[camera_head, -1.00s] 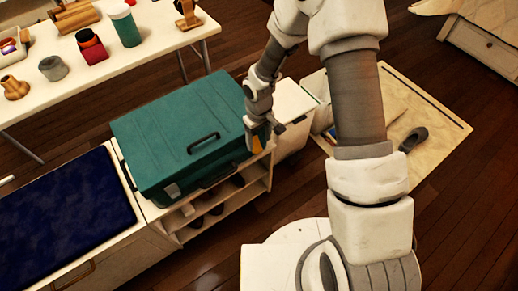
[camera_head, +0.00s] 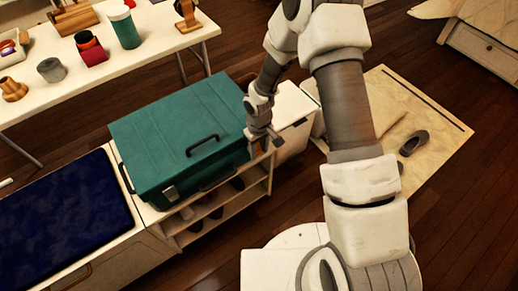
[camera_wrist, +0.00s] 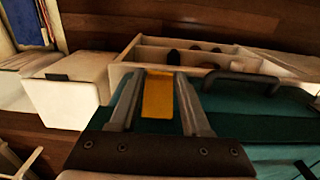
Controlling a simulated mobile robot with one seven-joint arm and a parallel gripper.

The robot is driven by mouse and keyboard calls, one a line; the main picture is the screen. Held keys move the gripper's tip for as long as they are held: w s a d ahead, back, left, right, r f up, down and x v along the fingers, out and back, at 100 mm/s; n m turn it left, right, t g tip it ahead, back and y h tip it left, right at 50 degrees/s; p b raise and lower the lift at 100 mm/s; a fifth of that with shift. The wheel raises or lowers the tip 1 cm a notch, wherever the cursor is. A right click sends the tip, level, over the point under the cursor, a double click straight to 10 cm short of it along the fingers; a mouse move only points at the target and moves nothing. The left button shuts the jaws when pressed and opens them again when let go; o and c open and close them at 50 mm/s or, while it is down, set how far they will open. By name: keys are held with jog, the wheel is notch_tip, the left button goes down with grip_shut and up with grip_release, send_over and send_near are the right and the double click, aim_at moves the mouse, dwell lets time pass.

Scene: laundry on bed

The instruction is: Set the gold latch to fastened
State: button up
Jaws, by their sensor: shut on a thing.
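The teal case (camera_head: 165,135) lies closed on a low shelf unit, with a dark handle on its lid and another on its front. The gold latch (camera_wrist: 158,96) is a flat yellow-gold plate at the case's front edge, seen in the wrist view between my two fingers. My gripper (camera_head: 262,142) is at the right end of the case's front. In the wrist view, my gripper (camera_wrist: 158,92) has one finger along each side of the latch, shut on it. In the head view the gripper mostly hides the latch, and I cannot tell whether it is fastened.
A grey latch (camera_head: 170,192) is at the left end of the case front. The shelf unit (camera_head: 225,205) holds dark shoes below. A white bin (camera_head: 292,115) stands just right of my gripper. A dark blue cushion (camera_head: 65,215) lies left. A table with cups stands behind.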

grip_shut()
jog(key=shift+f, duration=0.15)
jog(key=f+t+y+b, duration=0.1)
jog(key=b, duration=0.3)
jog(key=shift+w+f+t, duration=0.1)
jog(key=shift+t, duration=0.3)
jog(key=b, duration=0.1)
jog(key=t+y+b, duration=0.1)
jog(key=shift+w+a+f+b, duration=0.15)
jog(key=shift+f+b, duration=0.1)
jog(key=shift+b, duration=0.15)
jog(key=t+y+b, duration=0.1)
jog(key=b, duration=0.2)
jog(key=shift+w+f+t, duration=0.1)
jog(key=shift+w+t, duration=0.05)
jog(key=shift+t, duration=0.15)
jog(key=shift+w+a+t+y+b, duration=0.15)
jog(key=shift+t+y+b, duration=0.15)
jog(key=shift+t+b, duration=0.3)
